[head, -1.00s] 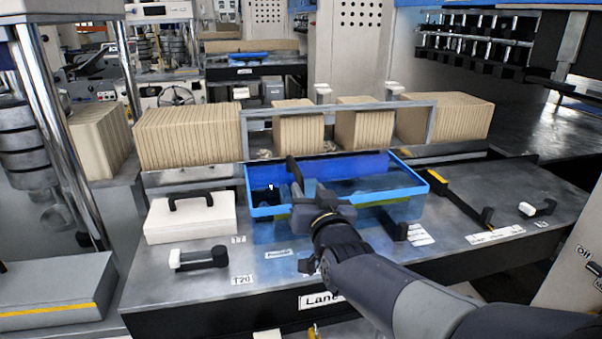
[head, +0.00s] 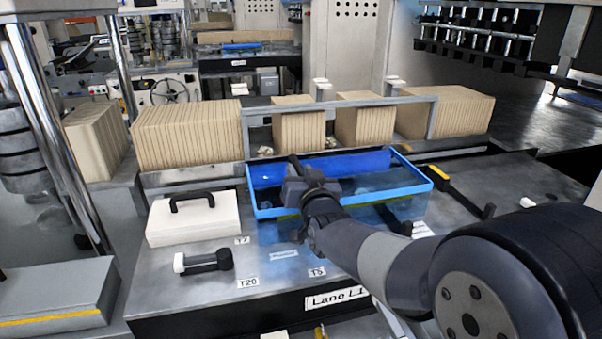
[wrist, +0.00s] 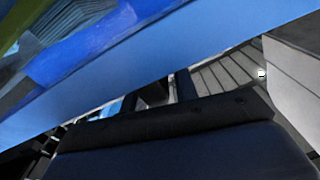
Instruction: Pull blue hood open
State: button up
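The blue hood (head: 420,178) is a see-through blue box with a bright blue rim, on the metal bench in the middle of the head view. My gripper (head: 296,172) reaches over its near rim, its dark fingers in front of the hood's blue back panel. In the wrist view the blue rim (wrist: 150,58) crosses diagonally, close beyond the dark gripper body. The fingertips are mostly hidden, so I cannot tell whether they grip or touch the hood.
A white case with a black handle (head: 195,218) stands left of the hood. A black clamp with a white end (head: 203,262) lies in front of it. Brown cardboard stacks (head: 188,136) line the back behind a grey frame. A black and yellow bar (head: 462,192) lies to the right.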

grip_shut()
dwell(0.3)
